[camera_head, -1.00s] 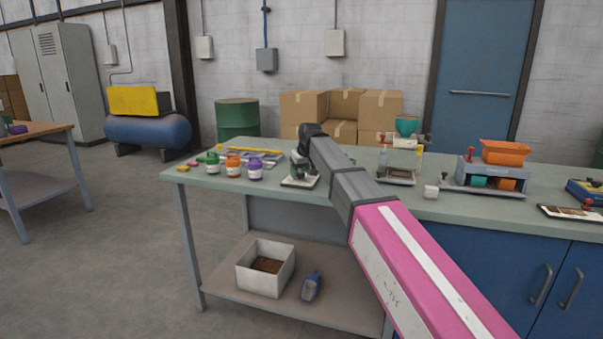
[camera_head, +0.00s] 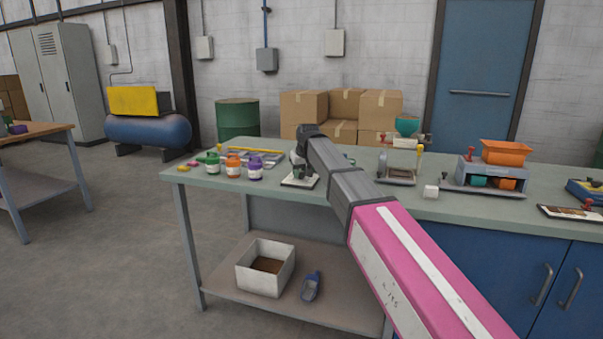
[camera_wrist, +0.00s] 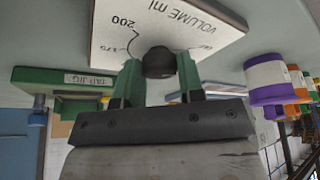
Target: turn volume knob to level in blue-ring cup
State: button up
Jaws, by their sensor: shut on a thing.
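The volume knob (camera_wrist: 159,62) is dark and round, on a white dial plate (camera_wrist: 225,22) printed "VOLUME ml" and "200" in the wrist view. My gripper (camera_wrist: 158,80) has green fingers, one on each side of the knob, shut on it. The knob's pointer and exact setting are hidden by the fingers. In the head view the dial plate (camera_head: 299,181) lies on the bench, with my gripper (camera_head: 303,172) over it, partly hidden by my arm. No blue-ring cup can be made out; purple, orange and green-banded containers stand left of the plate.
The purple (camera_head: 255,168), orange (camera_head: 233,167) and green (camera_head: 212,163) containers stand close to the dial on the bench (camera_head: 400,207). A green "TAP JIG" block (camera_wrist: 60,88) is near my gripper.

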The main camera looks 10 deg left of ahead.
jog(key=m+h, duration=0.1)
jog(key=m, duration=0.3)
jog(key=shift+a+t, duration=0.15)
jog(key=shift+t, duration=0.15)
jog(key=shift+m+h, duration=1)
jog(key=shift+m, duration=1)
jog(key=o, duration=0.9)
jog(key=v, duration=1)
jog(key=shift+s+r, duration=0.25)
jog(key=shift+r, duration=0.1)
jog(key=shift+a, duration=0.2)
